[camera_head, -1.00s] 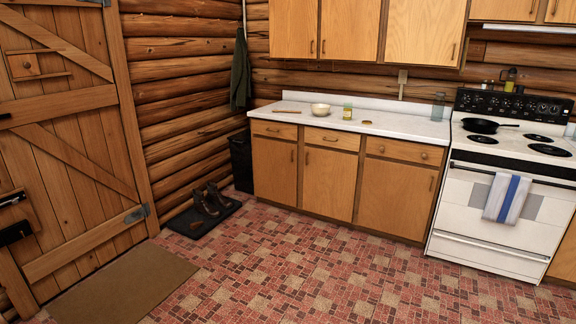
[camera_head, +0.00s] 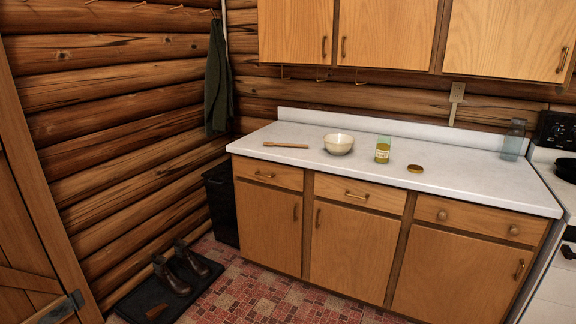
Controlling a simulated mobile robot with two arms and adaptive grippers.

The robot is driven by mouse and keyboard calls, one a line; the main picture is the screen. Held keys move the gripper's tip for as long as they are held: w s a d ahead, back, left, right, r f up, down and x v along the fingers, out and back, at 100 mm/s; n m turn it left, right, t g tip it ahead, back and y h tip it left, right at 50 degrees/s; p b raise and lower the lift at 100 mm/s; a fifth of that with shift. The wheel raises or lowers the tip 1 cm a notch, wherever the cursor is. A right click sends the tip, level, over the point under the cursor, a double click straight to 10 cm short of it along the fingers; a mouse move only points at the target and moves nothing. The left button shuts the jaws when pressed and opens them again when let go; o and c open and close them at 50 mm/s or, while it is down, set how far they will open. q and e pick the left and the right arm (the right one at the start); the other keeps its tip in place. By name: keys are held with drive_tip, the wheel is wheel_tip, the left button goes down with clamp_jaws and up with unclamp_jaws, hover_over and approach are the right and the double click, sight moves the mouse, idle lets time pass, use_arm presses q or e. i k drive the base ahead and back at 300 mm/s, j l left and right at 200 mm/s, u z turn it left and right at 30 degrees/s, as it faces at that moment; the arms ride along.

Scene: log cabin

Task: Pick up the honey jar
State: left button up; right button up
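The honey jar (camera_head: 382,153) stands upright on the white counter (camera_head: 460,172), in the middle of the picture. It is a small jar with golden contents, a pale label and a greenish clear upper part. A round brown-gold lid (camera_head: 415,169) lies flat on the counter to its right. A cream bowl (camera_head: 339,144) stands to its left. Neither of my grippers shows in the head view, so I cannot see how they stand.
A wooden utensil (camera_head: 285,145) lies left of the bowl. A glass jar (camera_head: 513,142) stands at the counter's right end, beside the stove (camera_head: 558,190). Boots (camera_head: 172,275) on a dark mat and a black bin (camera_head: 222,205) are at left. Wall cupboards (camera_head: 390,35) hang above. Tiled floor before the counter is free.

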sight(383, 142)
drive_tip(key=i+z, duration=0.15)
drive_tip(key=i, duration=0.3)
drive_tip(key=i+j+z, duration=0.15)
drive_tip(key=i, duration=0.25)
drive_tip(key=i+j+z, duration=0.1)
drive_tip(key=i, duration=0.35)
drive_tip(key=i+j+z, duration=0.15)
drive_tip(key=i+z, duration=0.25)
drive_tip(key=i+j+z, duration=0.2)
drive_tip(key=z, duration=0.2)
drive_tip(key=i+j+z, duration=0.25)
drive_tip(key=z, duration=0.15)
drive_tip(key=i+j+z, duration=0.15)
drive_tip(key=j+z, duration=0.3)
